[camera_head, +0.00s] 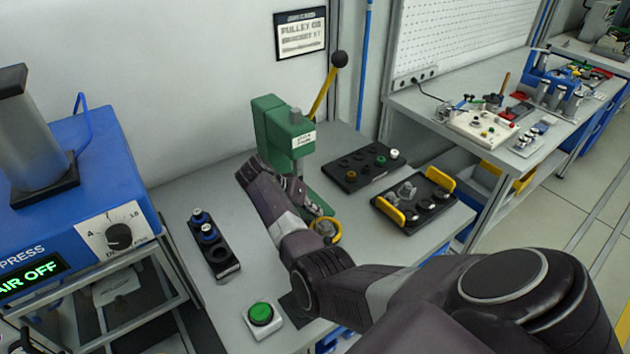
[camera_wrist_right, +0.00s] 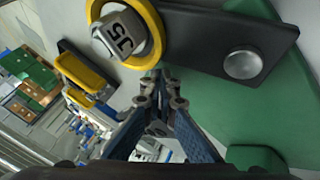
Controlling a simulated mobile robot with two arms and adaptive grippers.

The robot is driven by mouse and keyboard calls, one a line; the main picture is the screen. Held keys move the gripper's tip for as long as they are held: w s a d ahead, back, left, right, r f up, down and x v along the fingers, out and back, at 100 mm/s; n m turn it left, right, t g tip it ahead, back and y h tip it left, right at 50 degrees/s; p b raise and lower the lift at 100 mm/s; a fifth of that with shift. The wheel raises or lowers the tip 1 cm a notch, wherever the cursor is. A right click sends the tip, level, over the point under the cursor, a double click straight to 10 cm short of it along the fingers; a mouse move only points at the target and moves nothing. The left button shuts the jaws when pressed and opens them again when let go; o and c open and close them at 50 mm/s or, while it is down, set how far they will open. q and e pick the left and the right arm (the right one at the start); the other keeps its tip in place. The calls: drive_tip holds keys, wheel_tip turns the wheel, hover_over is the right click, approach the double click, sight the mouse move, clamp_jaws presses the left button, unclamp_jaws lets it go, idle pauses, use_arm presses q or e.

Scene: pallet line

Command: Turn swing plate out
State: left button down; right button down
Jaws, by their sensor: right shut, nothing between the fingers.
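The swing plate is a black bar (camera_wrist_right: 205,42) with a yellow ring at one end and a round metal pivot at the other. It lies over the green press base (camera_wrist_right: 290,100) in the right wrist view. A metal part marked J5 (camera_wrist_right: 120,36) sits in the ring. In the head view the yellow ring (camera_head: 334,236) shows at the foot of the green press (camera_head: 282,130), partly hidden by my arm. My right gripper (camera_wrist_right: 157,88) is shut and empty, its tips close to the plate's edge beside the ring; I cannot tell whether they touch. My left gripper is out of view.
A black tray (camera_head: 352,178) and a yellow-handled tray (camera_head: 440,207) stand right of the press. A black holder with blue-topped parts (camera_head: 222,262) and a green button (camera_head: 261,314) are at left and front. The press lever (camera_head: 325,88) rises behind.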

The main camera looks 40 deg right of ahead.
drive_tip(key=v, duration=1.2)
idle(0.3)
